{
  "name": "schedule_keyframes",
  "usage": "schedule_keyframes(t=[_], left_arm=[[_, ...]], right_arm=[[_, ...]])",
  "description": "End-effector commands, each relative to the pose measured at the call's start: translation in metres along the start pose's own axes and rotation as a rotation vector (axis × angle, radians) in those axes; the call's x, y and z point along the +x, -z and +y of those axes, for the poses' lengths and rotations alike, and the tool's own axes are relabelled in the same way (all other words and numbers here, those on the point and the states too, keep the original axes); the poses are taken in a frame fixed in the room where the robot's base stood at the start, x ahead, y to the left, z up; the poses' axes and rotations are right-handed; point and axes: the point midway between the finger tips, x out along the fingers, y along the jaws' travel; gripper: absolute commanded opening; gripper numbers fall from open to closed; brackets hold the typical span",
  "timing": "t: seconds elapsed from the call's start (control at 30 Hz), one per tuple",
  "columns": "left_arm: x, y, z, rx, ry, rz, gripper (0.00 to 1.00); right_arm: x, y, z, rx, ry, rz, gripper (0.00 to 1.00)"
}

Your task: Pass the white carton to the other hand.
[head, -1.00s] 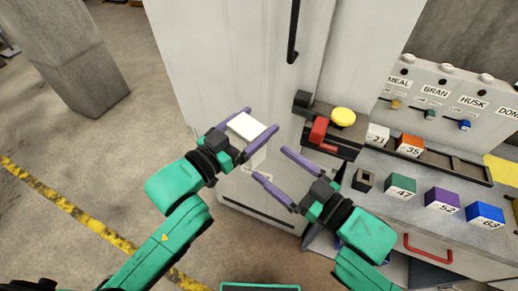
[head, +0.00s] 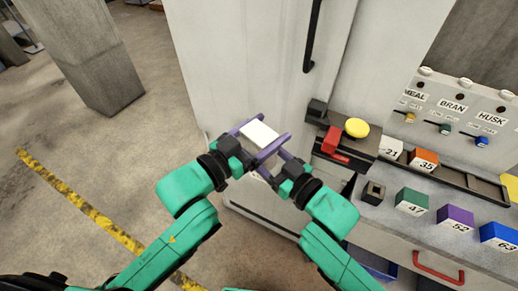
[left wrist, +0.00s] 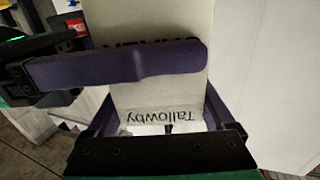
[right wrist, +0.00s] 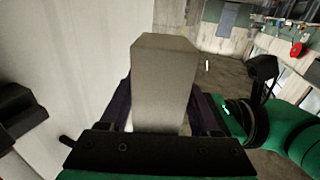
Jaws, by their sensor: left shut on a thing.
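The white carton (head: 259,134) is held up in front of the tall pale cabinet. My left gripper (head: 262,136) is shut on it, with a purple finger along each side. The carton also fills the middle of the left wrist view, with the word "Tallowby" on its face (left wrist: 160,105). My right gripper (head: 268,160) has come in from the right, its fingers around the lower part of the carton. In the right wrist view the carton (right wrist: 163,85) stands between its fingers; whether they press on it I cannot tell.
The pale cabinet (head: 250,60) with a dark handle stands close behind the grippers. To the right is a bench with a yellow button (head: 357,127), a red block, and numbered coloured blocks such as the green one (head: 412,201). Open floor lies to the left.

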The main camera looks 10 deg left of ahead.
Motion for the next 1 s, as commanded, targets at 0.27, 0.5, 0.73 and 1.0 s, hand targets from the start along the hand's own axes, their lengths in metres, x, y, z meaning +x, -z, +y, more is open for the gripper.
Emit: schedule_keyframes(t=[0.27, 0.5, 0.73, 1.0], left_arm=[[0.0, 0.001, 0.0, 0.001, 0.001, 0.001, 1.0], [0.0, 0.031, 0.0, 0.005, 0.0, 0.007, 1.0], [0.001, 0.067, 0.0, 0.022, -0.005, -0.001, 1.0], [0.001, 0.095, 0.001, 0.015, -0.006, 0.002, 1.0]], right_arm=[[0.0, 0.001, -0.001, 0.001, 0.002, 0.003, 0.0], [0.0, 0.001, -0.001, 0.001, 0.002, 0.003, 0.0], [0.0, 0.001, -0.001, 0.001, 0.002, 0.003, 0.0], [0.0, 0.001, -0.001, 0.001, 0.002, 0.003, 0.0]])
